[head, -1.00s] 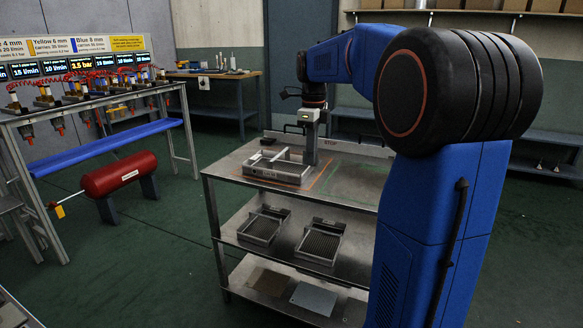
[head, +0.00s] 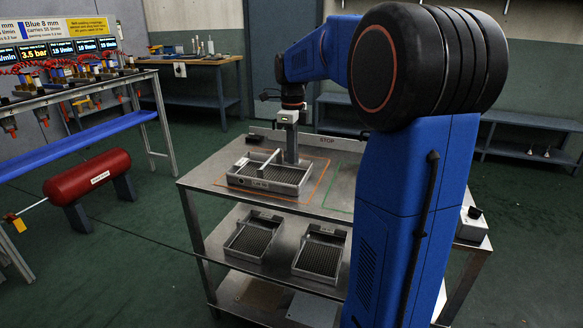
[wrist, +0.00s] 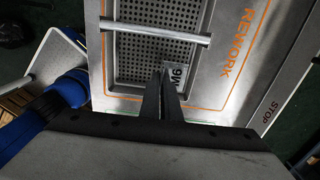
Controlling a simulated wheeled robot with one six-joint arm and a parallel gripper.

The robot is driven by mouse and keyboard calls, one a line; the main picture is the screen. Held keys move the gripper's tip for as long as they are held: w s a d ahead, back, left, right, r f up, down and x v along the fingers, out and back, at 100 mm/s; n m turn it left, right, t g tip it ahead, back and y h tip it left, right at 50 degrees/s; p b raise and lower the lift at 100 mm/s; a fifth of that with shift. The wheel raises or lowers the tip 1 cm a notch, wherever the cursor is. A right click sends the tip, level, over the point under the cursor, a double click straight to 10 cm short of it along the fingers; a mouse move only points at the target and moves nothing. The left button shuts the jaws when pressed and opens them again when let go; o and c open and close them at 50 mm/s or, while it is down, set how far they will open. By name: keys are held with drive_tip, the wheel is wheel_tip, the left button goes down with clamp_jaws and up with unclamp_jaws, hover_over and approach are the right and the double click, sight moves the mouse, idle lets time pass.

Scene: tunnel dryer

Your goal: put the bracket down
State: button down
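My gripper (head: 291,160) points down at the back right of a metal tray (head: 262,187) on the top of a steel table. In the wrist view its two dark fingers (wrist: 165,72) are close together, over the tray's perforated floor beside a label reading M6. I see nothing clearly held between them, and cannot tell whether their tips touch. A pale metal bar (wrist: 155,25) spans the tray (wrist: 120,63) ahead of the fingers; it also shows in the head view (head: 270,159). I cannot make out a separate bracket, nor tell whether this bar is it.
An orange outline marked REWORK (wrist: 234,45) surrounds the tray, with a green outline to its right. Two perforated trays (head: 250,238) (head: 319,257) sit on the shelf below. A STOP-marked rail (head: 327,142) edges the table's back. A red tank (head: 88,177) stands left.

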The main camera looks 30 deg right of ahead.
drive_tip(key=shift+f, duration=2.25)
drive_tip(key=shift+f, duration=0.1)
drive_tip(key=c, duration=2)
unclamp_jaws()
